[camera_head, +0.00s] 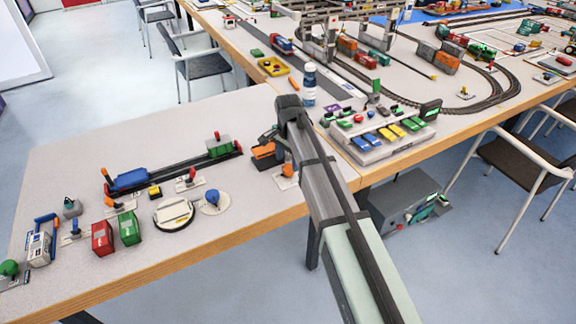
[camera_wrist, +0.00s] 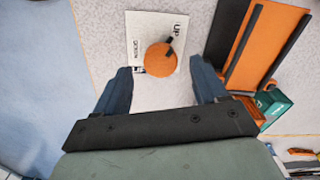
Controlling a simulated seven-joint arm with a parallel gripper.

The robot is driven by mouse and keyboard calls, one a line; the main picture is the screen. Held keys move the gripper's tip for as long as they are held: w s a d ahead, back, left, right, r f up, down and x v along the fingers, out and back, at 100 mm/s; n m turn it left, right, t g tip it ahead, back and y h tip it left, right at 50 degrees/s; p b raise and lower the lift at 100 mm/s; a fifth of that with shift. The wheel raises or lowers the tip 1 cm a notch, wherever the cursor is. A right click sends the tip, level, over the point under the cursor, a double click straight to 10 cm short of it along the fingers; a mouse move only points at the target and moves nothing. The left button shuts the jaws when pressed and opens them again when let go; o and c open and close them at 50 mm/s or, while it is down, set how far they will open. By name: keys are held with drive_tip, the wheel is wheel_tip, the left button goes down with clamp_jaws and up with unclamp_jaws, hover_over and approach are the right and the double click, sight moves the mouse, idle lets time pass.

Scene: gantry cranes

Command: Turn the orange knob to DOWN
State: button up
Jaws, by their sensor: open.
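The orange knob (camera_wrist: 160,60) is round with a black pointer bar at its upper right edge, directed up and right towards the word UP. It sits on a white plate (camera_wrist: 140,28); smaller lettering left of UP is hard to read, and the knob covers part of the plate. My gripper (camera_wrist: 160,68) is open, one dark blue finger left and one right of the knob, apart from it in the picture. In the head view, the knob (camera_head: 288,168) stands near the table edge below my arm; my fingers are hard to make out there.
An orange panel with black rails (camera_wrist: 262,45) lies close right of my right finger, with a green block (camera_wrist: 272,102) below it. In the head view, a row of coloured switches (camera_head: 390,132) stands right of my arm, and a round white plate (camera_head: 174,213) lies to the left.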

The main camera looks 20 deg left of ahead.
sight(288, 168)
drive_tip(key=shift+f, duration=1.65)
drive_tip(key=c, duration=1.1)
